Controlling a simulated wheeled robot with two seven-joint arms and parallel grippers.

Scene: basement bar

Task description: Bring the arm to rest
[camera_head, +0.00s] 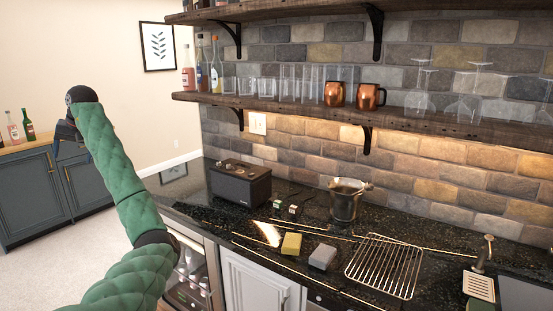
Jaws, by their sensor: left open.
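My left arm, in a green padded sleeve, comes in from the lower left of the head view and rises to a black joint at the upper left. My left gripper (68,148) hangs below that joint, dark against the blue-grey cabinet behind it. It is open and holds nothing that I can see. It is in the air, left of and apart from the black stone counter (215,212). My right gripper is not in view.
On the counter are a dark speaker-like box (240,186), a metal pot (345,202), a yellow-green block (291,244), a grey block (322,257), a wire rack (385,266) and a slotted turner (479,285). Wooden shelves (300,107) with glasses and copper mugs overhang it. Open floor lies left.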

